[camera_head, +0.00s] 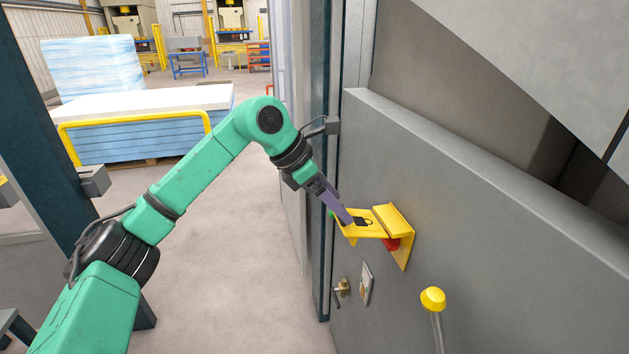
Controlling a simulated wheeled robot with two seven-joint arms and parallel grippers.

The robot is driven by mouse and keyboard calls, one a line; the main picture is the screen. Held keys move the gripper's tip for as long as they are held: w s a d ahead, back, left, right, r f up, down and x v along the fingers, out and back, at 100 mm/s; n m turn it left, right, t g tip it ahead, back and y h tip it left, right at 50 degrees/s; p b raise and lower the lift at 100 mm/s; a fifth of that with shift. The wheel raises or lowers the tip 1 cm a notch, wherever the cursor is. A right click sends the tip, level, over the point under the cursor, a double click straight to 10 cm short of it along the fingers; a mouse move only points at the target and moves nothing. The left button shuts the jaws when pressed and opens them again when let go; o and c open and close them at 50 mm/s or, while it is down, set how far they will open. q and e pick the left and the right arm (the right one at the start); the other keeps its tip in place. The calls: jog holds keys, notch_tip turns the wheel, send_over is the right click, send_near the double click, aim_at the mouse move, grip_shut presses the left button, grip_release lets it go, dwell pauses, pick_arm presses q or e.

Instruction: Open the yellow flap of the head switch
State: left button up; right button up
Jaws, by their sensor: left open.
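The head switch is a yellow box (399,234) on the grey machine panel, right of centre. Its yellow flap (361,228) sticks out to the left with a dark padlock mark on it. A red part shows just under the yellow box, and a bit of green shows at the flap's left edge. My left gripper (345,217) comes in from the upper left, with its purple-grey fingers at the flap's upper left edge. The jaws are open; I cannot tell whether a finger touches the flap. My right gripper is not in view.
The grey machine panel (480,240) fills the right side. Below the switch are a small plate (367,284), a brass-coloured lock (342,287) and a yellow-knobbed lever (433,299). A dark post (322,160) stands behind my wrist. The floor (230,260) at left centre is clear.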

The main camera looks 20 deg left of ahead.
pick_arm(q)
jog(key=b+v, duration=0.2)
jog(key=v, duration=0.8)
jog(key=shift+r, duration=0.35)
jog(key=shift+s+a, duration=0.1)
jog(key=shift+a, duration=0.05)
